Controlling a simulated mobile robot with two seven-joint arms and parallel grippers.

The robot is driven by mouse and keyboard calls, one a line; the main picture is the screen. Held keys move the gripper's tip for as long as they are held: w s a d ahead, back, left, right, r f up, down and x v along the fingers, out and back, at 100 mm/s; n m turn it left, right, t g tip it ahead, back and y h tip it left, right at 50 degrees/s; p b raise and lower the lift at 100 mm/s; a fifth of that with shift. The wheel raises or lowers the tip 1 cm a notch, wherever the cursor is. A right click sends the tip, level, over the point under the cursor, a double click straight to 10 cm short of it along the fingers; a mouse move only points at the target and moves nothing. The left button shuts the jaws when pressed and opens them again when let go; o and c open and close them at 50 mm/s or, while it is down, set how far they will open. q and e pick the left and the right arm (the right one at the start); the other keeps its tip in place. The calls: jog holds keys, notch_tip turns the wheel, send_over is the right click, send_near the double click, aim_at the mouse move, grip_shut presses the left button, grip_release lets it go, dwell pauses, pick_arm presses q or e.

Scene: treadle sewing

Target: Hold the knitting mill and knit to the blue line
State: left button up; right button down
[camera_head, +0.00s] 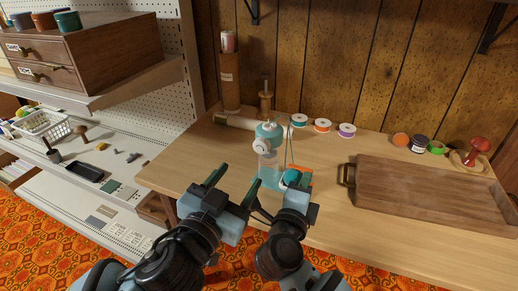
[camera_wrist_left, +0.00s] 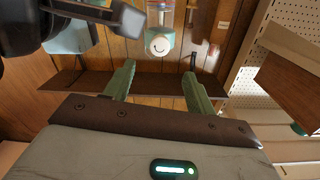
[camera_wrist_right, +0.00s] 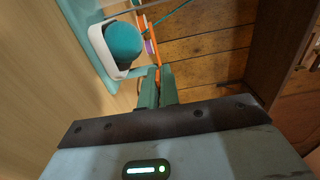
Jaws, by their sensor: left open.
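The knitting mill (camera_head: 268,158) stands upright on the wooden table, with a teal cap, a round white front and a clear tube. It appears inverted in the left wrist view (camera_wrist_left: 160,42), where small red and blue marks show on the clear tube. My left gripper (camera_head: 232,184) is open and empty, left of the mill and apart from it. My right gripper (camera_wrist_right: 159,76) is at the mill's right side, its fingers close together around the end of a thin orange handle (camera_wrist_right: 155,50).
A wooden tray (camera_head: 430,192) lies at the right of the table. Thread spools (camera_head: 322,125) stand along the back, with small jars (camera_head: 420,143) farther right. A brown post (camera_head: 230,80) stands behind the mill. Shelves with a drawer chest (camera_head: 85,55) are at the left.

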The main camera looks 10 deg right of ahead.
aim_at(260, 148)
pick_arm(q)
jog(key=x, duration=1)
jog(key=shift+w+d, duration=0.2)
jog(key=shift+w, duration=0.15)
jog(key=c, duration=1)
